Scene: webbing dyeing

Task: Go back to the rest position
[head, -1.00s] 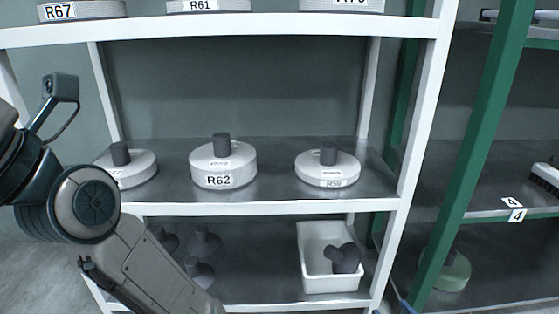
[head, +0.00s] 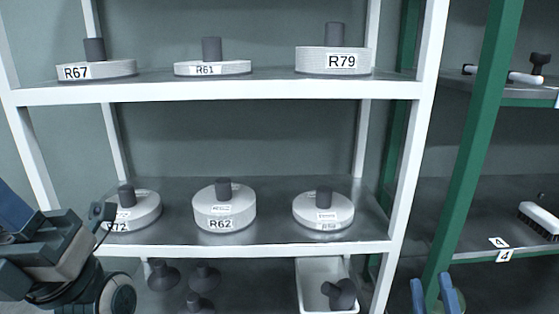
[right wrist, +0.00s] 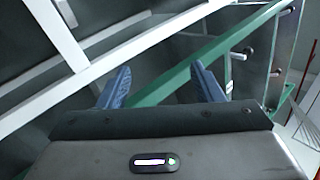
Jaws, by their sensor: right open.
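My right gripper (head: 434,296) shows at the bottom right of the head view as two blue fingertips, set apart in front of the green shelf post. In the right wrist view its two blue fingers (right wrist: 160,88) are spread, with nothing between them. Part of my left arm (head: 60,255) is at the lower left of the head view, in front of the white shelf's left side.
A white shelf rack (head: 220,92) holds labelled rolls, among them R79 (head: 335,62) and R62 (head: 224,210). A white bin (head: 318,270) holding a dark knobbed object stands below. A green-framed shelf (head: 480,130) with a brush (head: 540,220) is at right.

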